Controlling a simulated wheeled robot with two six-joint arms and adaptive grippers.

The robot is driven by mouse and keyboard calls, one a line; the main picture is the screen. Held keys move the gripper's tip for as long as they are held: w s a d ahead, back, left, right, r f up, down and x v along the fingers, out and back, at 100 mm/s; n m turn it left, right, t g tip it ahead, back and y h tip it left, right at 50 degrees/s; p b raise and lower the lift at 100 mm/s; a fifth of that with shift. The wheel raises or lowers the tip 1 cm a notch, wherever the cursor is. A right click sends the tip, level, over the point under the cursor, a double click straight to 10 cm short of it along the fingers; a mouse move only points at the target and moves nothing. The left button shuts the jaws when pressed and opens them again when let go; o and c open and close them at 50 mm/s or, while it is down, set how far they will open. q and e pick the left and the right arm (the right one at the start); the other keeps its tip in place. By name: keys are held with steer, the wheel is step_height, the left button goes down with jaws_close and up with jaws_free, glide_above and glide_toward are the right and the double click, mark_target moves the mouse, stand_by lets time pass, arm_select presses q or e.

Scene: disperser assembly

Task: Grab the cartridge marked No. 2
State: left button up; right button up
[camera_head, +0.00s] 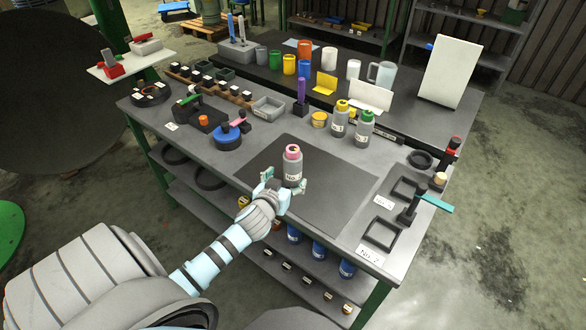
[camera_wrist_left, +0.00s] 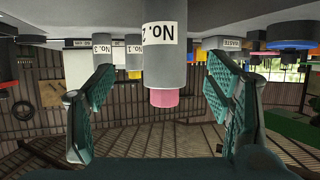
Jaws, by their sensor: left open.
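The cartridge marked No. 2 (camera_head: 292,168) is a grey bottle with a pink top. It appears upright on the dark mat (camera_head: 345,188) near the table's front edge. In the left wrist view, which is upside down, its "No. 2" label and pink top (camera_wrist_left: 164,97) show between the fingers. My left gripper (camera_head: 284,184) is open, with one finger on each side of the cartridge and gaps between. Two other grey cartridges, one with a yellow top (camera_head: 340,122) and one with a green top (camera_head: 364,131), stand behind to the right. My right gripper is not in view.
Two black square frames lie at the right, one (camera_head: 383,233) by a No. 2 label. A stand with a teal lever (camera_head: 432,202) is beside them. A blue round device (camera_head: 228,138) stands left of the mat. The mat's right part is clear.

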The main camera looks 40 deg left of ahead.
mark_target(290, 174)
arm_select(q)
steer(key=x, duration=0.3)
steer(key=b+x, duration=0.1)
steer(key=x, duration=0.2)
steer(key=f+x, duration=0.1)
steer(key=x, duration=0.2)
steer(key=shift+s+a+b, duration=0.3)
steer(key=shift+s+b, duration=0.05)
steer(key=shift+w+a+f, duration=0.15)
steer(key=shift+w+f, duration=0.1)
steer(key=shift+w, duration=0.2)
steer(key=shift+s+r, duration=0.1)
steer(key=shift+s, duration=0.05)
jaws_close()
